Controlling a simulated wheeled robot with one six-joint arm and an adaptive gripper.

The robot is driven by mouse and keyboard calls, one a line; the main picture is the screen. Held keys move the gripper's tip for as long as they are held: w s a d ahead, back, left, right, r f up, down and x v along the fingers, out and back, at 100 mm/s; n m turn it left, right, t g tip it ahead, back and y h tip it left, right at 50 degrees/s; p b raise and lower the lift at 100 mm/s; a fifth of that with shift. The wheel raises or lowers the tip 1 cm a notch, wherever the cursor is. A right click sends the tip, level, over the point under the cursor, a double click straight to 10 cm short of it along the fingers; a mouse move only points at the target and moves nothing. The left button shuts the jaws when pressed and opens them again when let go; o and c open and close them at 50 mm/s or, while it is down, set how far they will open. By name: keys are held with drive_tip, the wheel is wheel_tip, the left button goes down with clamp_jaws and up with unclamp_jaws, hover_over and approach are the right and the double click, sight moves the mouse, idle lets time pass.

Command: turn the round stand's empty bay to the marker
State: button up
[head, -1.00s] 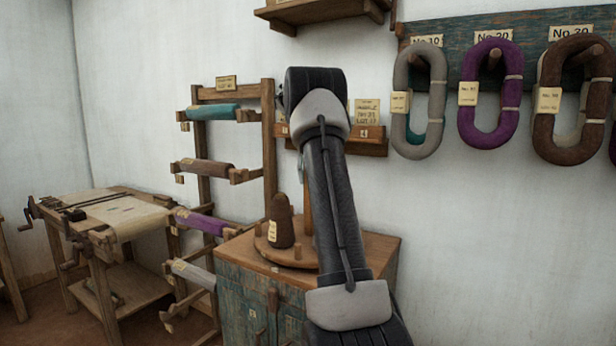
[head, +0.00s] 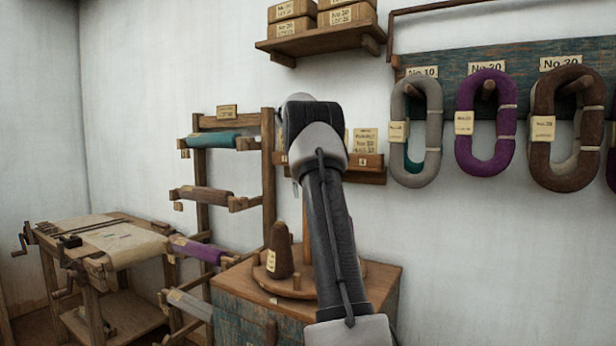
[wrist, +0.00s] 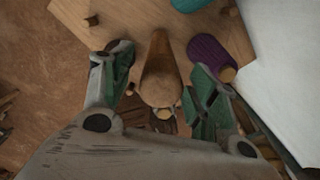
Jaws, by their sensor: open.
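The round wooden stand (head: 296,293) sits on a cabinet in the head view, partly hidden by my arm. A dark brown cone with a pale label (head: 279,252) stands at its left, near short bare pegs. In the wrist view, my gripper (wrist: 159,58) is open above the stand. A purple cone (wrist: 206,55) is right of the fingers, and a teal one (wrist: 188,4) is at the top edge. I cannot make out the marker or which bay is empty.
The cabinet (head: 240,310) stands against the white wall. A rack with coloured rolls (head: 212,141) and a small loom table (head: 120,238) are to the left. A small shelf with labelled cards (head: 366,175) is behind my arm. Yarn hanks (head: 486,125) hang at right.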

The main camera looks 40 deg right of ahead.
wheel_tip(320, 180, up, 8)
drive_tip(key=shift+f, duration=0.2)
